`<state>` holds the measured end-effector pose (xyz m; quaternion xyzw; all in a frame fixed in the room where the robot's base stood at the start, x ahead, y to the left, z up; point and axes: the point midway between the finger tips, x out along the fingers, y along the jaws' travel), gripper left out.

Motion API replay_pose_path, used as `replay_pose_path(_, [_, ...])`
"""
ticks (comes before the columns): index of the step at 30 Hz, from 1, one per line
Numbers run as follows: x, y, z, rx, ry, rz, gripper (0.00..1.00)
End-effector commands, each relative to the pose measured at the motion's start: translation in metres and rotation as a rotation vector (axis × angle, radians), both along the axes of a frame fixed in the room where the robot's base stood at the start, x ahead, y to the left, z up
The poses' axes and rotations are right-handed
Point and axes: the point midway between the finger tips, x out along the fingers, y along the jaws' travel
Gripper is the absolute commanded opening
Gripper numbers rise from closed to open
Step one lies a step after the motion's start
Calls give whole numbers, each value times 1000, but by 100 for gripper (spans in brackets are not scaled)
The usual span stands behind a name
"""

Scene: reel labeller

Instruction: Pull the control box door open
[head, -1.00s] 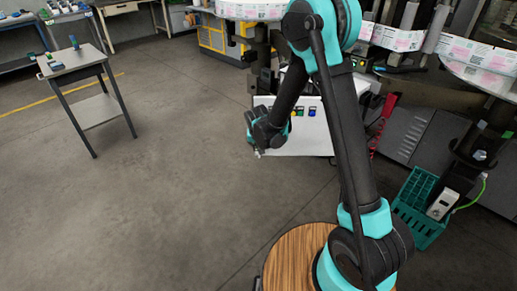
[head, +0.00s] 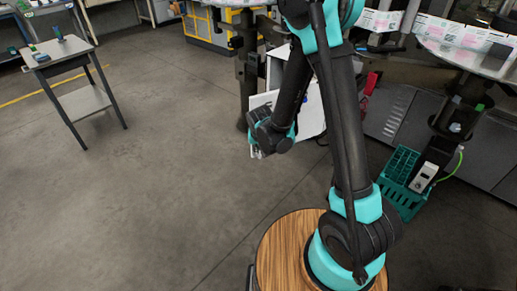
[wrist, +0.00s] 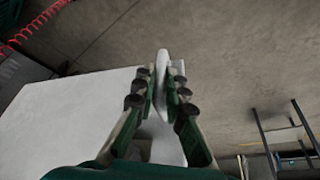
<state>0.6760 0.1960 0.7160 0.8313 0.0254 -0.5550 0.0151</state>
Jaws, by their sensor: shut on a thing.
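The control box (head: 276,70) is a pale box on a dark post, partly behind my arm in the head view. Its white door (head: 313,117) stands at an angle to the box, apparently ajar; a blue button shows beside my arm. In the wrist view the door (wrist: 70,115) is a broad, plain pale panel on the left. My gripper (head: 257,153) is at the door's lower left side. In the wrist view my gripper (wrist: 165,78) has both fingers closed around a slim white piece (wrist: 162,58), apparently the door's handle. How it joins the door is hidden.
A teal crate (head: 404,204) stands on the floor at right, below the labeller. A red coiled cable (wrist: 38,20) hangs near the box. A small grey table (head: 62,65) is at far left. The floor between is clear.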

Motion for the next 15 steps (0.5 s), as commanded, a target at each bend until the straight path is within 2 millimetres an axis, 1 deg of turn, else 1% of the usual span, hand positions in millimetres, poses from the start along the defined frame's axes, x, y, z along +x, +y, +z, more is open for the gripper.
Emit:
replay_pose_path(6, [-1, 1, 0, 4, 4, -2, 0])
replay_pose_path(7, [-1, 1, 0, 4, 4, -2, 15])
replay_pose_path(11, [-1, 1, 0, 2, 3, -1, 31])
replay_pose_path(15, [-1, 0, 0, 1, 2, -1, 31])
